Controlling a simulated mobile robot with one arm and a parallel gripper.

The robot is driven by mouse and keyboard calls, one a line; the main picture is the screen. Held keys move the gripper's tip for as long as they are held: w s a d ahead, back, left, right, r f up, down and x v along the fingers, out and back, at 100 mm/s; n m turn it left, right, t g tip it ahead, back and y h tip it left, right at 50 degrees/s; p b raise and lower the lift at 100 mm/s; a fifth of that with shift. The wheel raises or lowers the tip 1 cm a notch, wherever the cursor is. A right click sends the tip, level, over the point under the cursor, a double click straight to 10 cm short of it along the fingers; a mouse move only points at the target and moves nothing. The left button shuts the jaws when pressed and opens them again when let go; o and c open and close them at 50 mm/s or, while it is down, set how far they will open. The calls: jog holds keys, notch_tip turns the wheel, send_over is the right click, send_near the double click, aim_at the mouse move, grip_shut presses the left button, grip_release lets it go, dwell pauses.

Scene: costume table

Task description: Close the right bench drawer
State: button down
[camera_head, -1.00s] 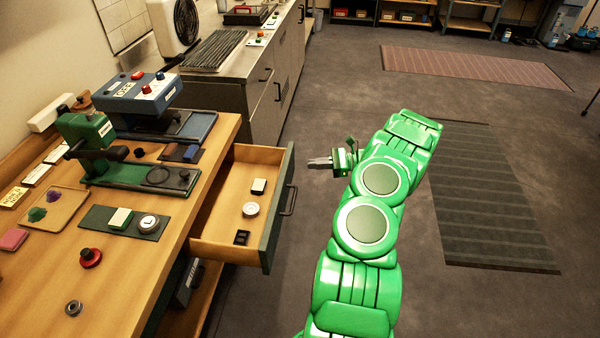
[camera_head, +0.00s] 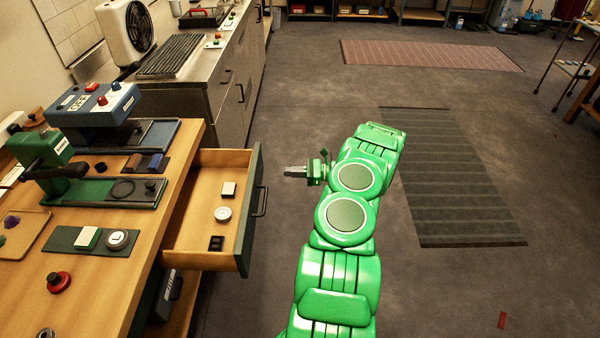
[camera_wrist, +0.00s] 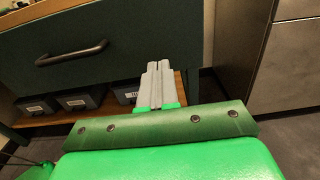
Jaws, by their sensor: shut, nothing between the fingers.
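The right bench drawer (camera_head: 204,260) stands pulled out from the wooden bench, with a dark green front and a dark bar handle (camera_head: 262,201). Inside lie a pale block, a round white piece and a small black piece. My gripper (camera_head: 294,172) is shut and empty, to the right of the drawer front and apart from it, with its fingers pointing left. In the wrist view the gripper fingers (camera_wrist: 156,85) show together, in front of the drawer front (camera_wrist: 120,62). The handle also shows there at upper left (camera_wrist: 72,53), left of the fingertips.
The wooden bench top (camera_head: 95,290) holds a green press (camera_head: 90,180) and a blue press (camera_head: 105,105). A metal cabinet (camera_head: 225,95) stands beyond the drawer. Dark boxes (camera_wrist: 80,99) sit on a shelf below.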

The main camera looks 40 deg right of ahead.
aim_at(260, 171)
jog(key=x, duration=0.8)
jog(key=shift+a, duration=0.1)
